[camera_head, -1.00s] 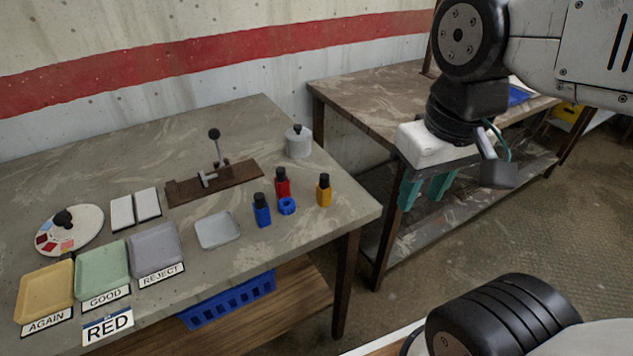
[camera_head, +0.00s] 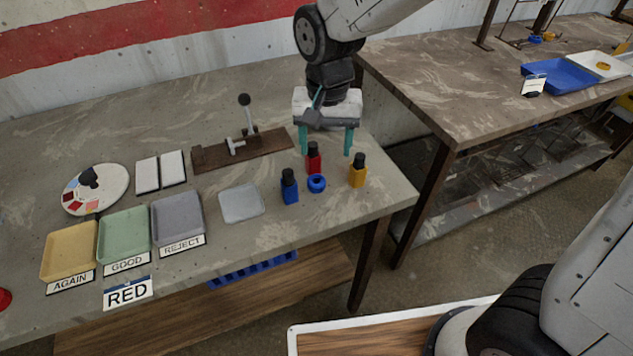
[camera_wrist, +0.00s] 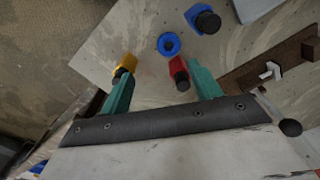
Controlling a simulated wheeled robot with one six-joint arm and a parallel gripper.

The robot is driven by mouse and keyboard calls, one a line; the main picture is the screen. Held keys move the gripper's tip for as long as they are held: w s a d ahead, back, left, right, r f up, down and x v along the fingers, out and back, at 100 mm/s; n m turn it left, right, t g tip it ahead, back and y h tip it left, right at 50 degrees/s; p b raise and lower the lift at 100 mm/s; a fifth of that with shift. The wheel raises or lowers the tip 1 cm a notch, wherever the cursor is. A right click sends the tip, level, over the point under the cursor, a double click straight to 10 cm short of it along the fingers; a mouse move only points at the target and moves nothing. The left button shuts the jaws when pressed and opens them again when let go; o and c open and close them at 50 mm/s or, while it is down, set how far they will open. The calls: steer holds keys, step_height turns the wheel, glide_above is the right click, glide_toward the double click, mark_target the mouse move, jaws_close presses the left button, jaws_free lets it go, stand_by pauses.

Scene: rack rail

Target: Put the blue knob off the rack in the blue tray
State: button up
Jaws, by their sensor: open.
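The blue tray (camera_head: 548,72) lies on the right bench, beside a white tray. A small blue piece (camera_head: 535,39) shows behind it, by the foot of a thin dark frame (camera_head: 510,30); it is too small to tell whether this is the knob or whether the frame is the rack. A blue ring-shaped piece (camera_head: 316,183) lies on the near bench among the bottles and shows in the wrist view (camera_wrist: 169,45). My gripper (camera_head: 326,153) is open and empty above the near bench, close to the red bottle. Its teal fingers (camera_wrist: 163,75) point down, spread apart.
Red (camera_head: 313,160), blue (camera_head: 289,188) and yellow (camera_head: 358,172) bottles stand close below my gripper. A lever fixture (camera_head: 240,148) is left of it. Labelled yellow, green and grey trays sit at the bench's left. A gap separates the benches. A white tray (camera_head: 610,66) holds a yellow piece.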

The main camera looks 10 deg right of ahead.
mark_target(316, 176)
steer(key=shift+w+a+f, duration=0.15)
steer(key=shift+a+f, duration=0.35)
steer(key=shift+w+a+f, duration=0.15)
steer(key=shift+a+f, duration=0.3)
steer(key=shift+f, duration=0.05)
step_height(316, 176, down, 8)
steer(key=shift+s+d+r, duration=0.1)
steer(key=shift+s+r, duration=0.05)
steer(key=shift+r, duration=0.05)
steer(key=c, duration=1.2)
steer(key=shift+o, duration=0.2)
steer(key=shift+r, duration=0.1)
